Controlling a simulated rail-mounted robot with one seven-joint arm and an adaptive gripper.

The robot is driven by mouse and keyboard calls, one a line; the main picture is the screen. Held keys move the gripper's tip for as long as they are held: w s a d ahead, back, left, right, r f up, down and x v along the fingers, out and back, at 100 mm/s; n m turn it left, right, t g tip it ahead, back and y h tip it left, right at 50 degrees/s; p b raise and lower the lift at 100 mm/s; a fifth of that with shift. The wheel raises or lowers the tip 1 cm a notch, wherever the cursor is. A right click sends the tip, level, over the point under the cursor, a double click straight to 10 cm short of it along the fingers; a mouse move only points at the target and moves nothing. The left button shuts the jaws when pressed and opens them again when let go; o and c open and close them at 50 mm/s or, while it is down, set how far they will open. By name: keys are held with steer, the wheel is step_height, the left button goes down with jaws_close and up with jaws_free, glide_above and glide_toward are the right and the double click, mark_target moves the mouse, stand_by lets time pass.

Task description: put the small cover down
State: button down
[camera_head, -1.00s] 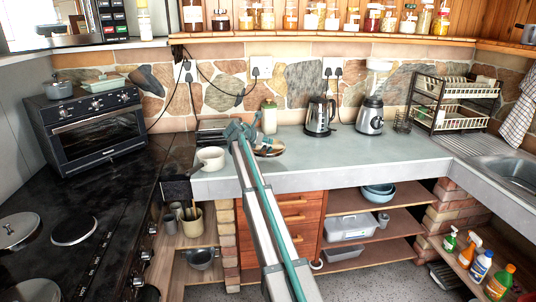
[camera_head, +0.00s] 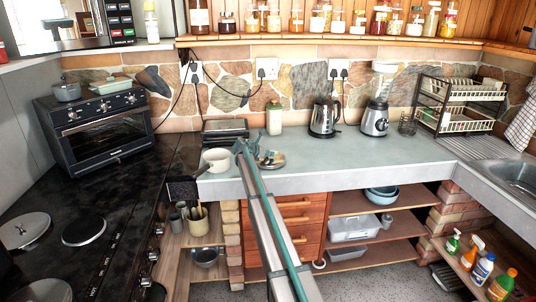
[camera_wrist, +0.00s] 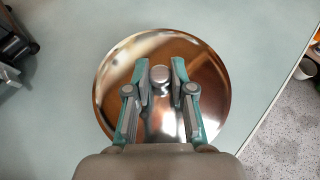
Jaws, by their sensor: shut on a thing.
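The small cover (camera_wrist: 210,75) is a round, shiny metal lid with a small knob (camera_wrist: 160,74) at its centre. In the wrist view my gripper (camera_wrist: 161,68) has its two fingers on either side of the knob, shut on it. In the head view the cover (camera_head: 273,160) is at the worktop, right of the white pot, partly hidden by my gripper (camera_head: 257,152). It looks about level and very low over the worktop. I cannot tell whether its rim touches the surface.
The grey-green worktop (camera_head: 300,170) is clear right of the cover. A white pot (camera_head: 216,160) stands to its left. A dark flat appliance (camera_head: 225,130) and a pale lidded jar (camera_head: 274,118) stand behind. A kettle (camera_head: 324,119) and a blender (camera_head: 376,112) stand further right.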

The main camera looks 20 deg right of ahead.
steer(key=shift+f, duration=0.4)
steer(key=shift+f, duration=0.1)
steer(key=c, duration=1)
jaws_free()
steer(key=b+v, duration=0.2)
steer(key=v, duration=1)
steer(key=shift+s, duration=0.1)
